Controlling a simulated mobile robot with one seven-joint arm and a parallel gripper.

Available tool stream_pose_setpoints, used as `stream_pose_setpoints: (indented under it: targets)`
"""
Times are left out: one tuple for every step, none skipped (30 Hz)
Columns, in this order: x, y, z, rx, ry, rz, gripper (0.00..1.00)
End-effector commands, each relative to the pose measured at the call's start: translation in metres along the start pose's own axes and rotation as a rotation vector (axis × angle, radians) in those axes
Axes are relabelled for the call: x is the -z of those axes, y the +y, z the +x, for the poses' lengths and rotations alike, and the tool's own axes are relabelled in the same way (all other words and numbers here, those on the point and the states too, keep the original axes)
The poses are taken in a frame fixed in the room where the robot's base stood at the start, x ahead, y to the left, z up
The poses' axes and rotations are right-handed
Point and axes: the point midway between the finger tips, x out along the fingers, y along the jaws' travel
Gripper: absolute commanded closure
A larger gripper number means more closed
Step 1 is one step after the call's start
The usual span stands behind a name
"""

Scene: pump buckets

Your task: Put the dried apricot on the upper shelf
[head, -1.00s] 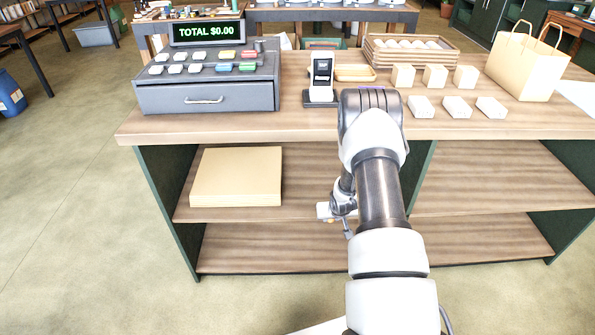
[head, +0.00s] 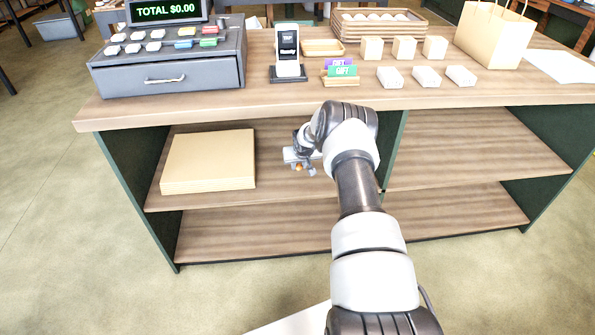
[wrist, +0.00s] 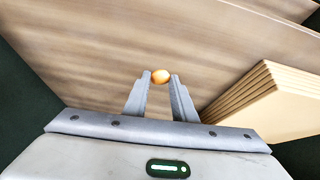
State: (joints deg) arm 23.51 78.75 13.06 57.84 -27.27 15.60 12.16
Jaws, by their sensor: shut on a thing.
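My gripper (wrist: 160,78) is shut on a small orange dried apricot (wrist: 161,76), held between the fingertips in the wrist view. In the head view the gripper (head: 299,163) shows small at the left of my arm, with a speck of orange (head: 298,168) at its tips. It is at the upper shelf (head: 273,181) of the counter, to the right of the flat boxes. Wood fills much of the wrist view beyond the apricot. I cannot tell how high the apricot is above the shelf.
A stack of flat tan boxes (head: 208,160) stands on the upper shelf at left; it also shows at right in the wrist view (wrist: 275,100). The countertop (head: 215,103) overhangs the shelf. A green divider (head: 392,150) stands behind my arm. The lower shelf (head: 225,235) looks clear.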

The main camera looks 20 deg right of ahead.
Motion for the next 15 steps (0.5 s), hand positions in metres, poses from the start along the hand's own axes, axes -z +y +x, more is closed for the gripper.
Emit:
stream_pose_setpoints:
  targets:
    - [0.005,-0.001,0.008,0.001,0.003,0.001,0.96]
    - [0.009,-0.001,0.009,0.001,0.004,0.001,0.96]
    - [0.013,0.000,0.011,0.000,0.002,0.001,0.96]
    - [0.015,0.000,0.011,0.001,0.002,0.000,0.96]
    - [0.017,0.000,0.012,0.000,0.001,0.001,0.96]
    - [0.019,0.000,0.012,0.001,0.001,0.001,0.96]
    - [0.019,0.000,0.012,0.000,0.001,0.001,0.96]
    - [0.019,0.000,0.013,0.000,0.001,0.001,0.96]
    - [0.018,0.000,0.015,0.000,0.000,0.001,0.96]
    - [0.016,0.000,0.018,0.000,-0.001,0.001,0.96]
    - [0.013,0.000,0.022,0.001,-0.002,0.001,0.96]
    - [0.010,0.000,0.027,0.001,-0.002,0.001,0.96]
    - [0.008,0.000,0.031,0.000,-0.002,0.000,0.96]
    - [0.006,0.000,0.035,0.001,-0.001,0.000,0.96]
    - [0.003,0.000,0.040,0.001,-0.001,0.001,0.96]
